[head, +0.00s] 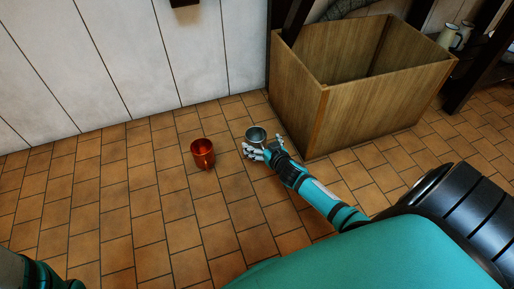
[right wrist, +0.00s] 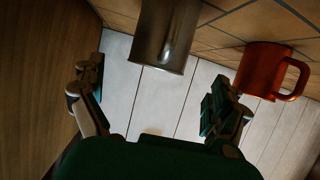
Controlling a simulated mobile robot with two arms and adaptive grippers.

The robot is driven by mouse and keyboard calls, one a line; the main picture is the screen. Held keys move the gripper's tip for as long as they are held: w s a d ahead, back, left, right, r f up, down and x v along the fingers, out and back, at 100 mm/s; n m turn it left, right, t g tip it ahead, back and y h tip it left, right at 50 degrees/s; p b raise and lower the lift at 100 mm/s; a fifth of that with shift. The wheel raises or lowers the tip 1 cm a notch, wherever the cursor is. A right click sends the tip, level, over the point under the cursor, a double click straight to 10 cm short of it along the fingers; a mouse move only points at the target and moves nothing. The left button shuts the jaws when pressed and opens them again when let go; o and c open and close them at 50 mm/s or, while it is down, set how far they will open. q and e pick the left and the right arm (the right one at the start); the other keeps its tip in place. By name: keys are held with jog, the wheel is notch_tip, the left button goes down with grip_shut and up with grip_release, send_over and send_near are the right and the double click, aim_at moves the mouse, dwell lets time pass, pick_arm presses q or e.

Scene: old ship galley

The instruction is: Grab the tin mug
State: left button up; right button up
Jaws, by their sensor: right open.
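The grey metal tin mug (head: 256,134) stands on the tiled floor near the wooden crate. My right gripper (head: 260,151) is open and low over the floor, close in front of the mug and partly covering it in the head view. In the right wrist view the tin mug (right wrist: 165,38) is at the top, lined up with the gap between the spread fingers of my right gripper (right wrist: 155,95). Nothing is between the fingertips. I cannot tell whether a finger touches the mug. My left gripper is not in view.
A red mug (head: 202,154) stands on the floor to the left of the tin mug; it also shows in the right wrist view (right wrist: 262,70). A large open wooden crate (head: 300,95) is close on the right. A white plank wall (head: 120,60) is behind. Floor at left is clear.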

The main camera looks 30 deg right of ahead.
aim_at(261, 142)
jog(key=b+x, duration=0.4)
jog(key=x, duration=0.1)
jog(key=shift+d+f+b, duration=0.15)
jog(key=shift+f+b, duration=0.15)
jog(key=shift+b, duration=0.05)
jog(key=shift+w, duration=0.3)
jog(key=c, duration=1.3)
jog(key=shift+c, duration=0.2)
jog(key=shift+r, duration=0.2)
